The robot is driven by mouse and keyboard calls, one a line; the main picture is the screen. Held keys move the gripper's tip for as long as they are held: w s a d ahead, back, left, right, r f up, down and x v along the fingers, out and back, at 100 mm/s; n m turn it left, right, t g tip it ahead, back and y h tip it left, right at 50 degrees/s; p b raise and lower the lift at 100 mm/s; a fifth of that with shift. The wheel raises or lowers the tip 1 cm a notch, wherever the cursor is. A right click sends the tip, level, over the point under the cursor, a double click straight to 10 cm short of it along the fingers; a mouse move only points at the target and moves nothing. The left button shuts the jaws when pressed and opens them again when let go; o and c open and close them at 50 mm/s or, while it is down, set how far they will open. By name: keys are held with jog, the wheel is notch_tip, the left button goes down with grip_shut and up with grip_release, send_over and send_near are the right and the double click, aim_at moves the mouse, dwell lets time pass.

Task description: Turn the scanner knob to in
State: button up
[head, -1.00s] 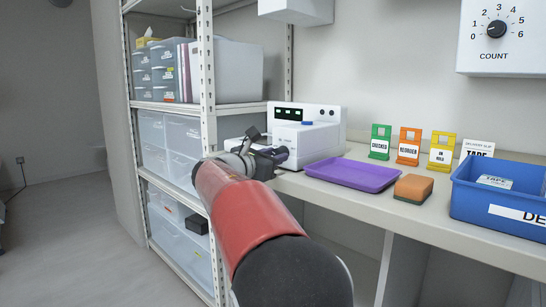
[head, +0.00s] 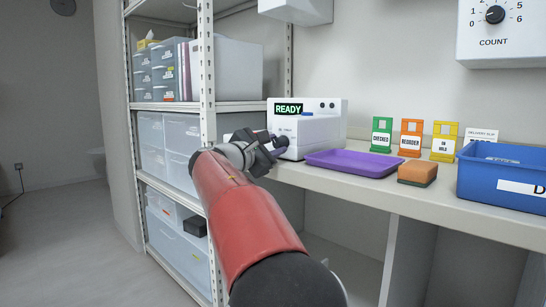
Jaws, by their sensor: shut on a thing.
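The white scanner (head: 320,128) stands on the counter at the back left, beside the shelf rack. Its small display (head: 289,109) reads READY in green. My gripper (head: 276,146) is at the scanner's left front, reached by my red arm. It is shut on a dark part at the scanner's front that looks like the knob. The gripper covers most of this part, so I cannot read its setting or any label beside it.
A purple tray (head: 352,165) lies right of the scanner, with an orange-brown sponge (head: 417,173) and a blue bin (head: 510,175) further right. Green, orange and yellow tags (head: 411,138) stand behind. A COUNT dial (head: 495,15) is on the wall. The shelf rack (head: 207,85) stands close left of my arm.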

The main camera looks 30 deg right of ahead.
jog(key=shift+f+m+b, duration=0.15)
jog(key=shift+m+b, duration=0.75)
jog(key=shift+m, duration=0.4)
jog(key=o, duration=1)
jog(key=shift+c, duration=0.2)
jog(key=v, duration=0.7)
jog(key=shift+a+b, duration=0.3)
jog(key=shift+a, duration=0.15)
